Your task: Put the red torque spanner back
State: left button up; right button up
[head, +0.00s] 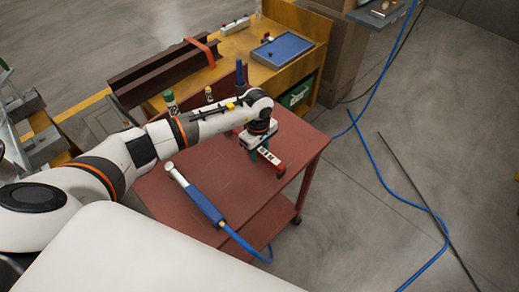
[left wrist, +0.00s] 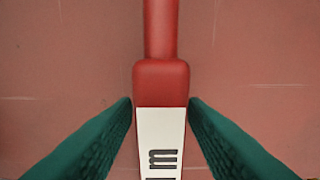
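The red torque spanner (head: 280,170) lies on the top of the red cart (head: 165,195), mostly hidden in the head view by my left arm. In the left wrist view its red shaft runs up the picture from a wider red collar (left wrist: 161,82), with a white, black-lettered part (left wrist: 160,140) below. My left gripper (head: 258,153) is low over the cart top at the spanner. Its green fingers (left wrist: 160,104) stand on both sides of the white part, with a thin gap showing at each side. My right gripper is out of view.
A blue-handled tool (head: 205,203) with a blue hose lies on the cart, left of the spanner. Behind stands a yellow bench with a blue tray (head: 283,50), a dark steel beam (head: 165,72) and a green-white bottle (head: 170,101). Hoses cross the floor at right.

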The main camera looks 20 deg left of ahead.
pick_arm(q)
jog(key=shift+o, duration=0.3)
jog(key=shift+r, duration=0.1)
jog(key=shift+r, duration=0.2)
notch_tip(320, 180, up, 12)
jog(key=b, duration=0.2)
jog(key=shift+a+f, duration=0.15)
jog(key=shift+a, duration=0.1)
jog(key=shift+f, duration=0.1)
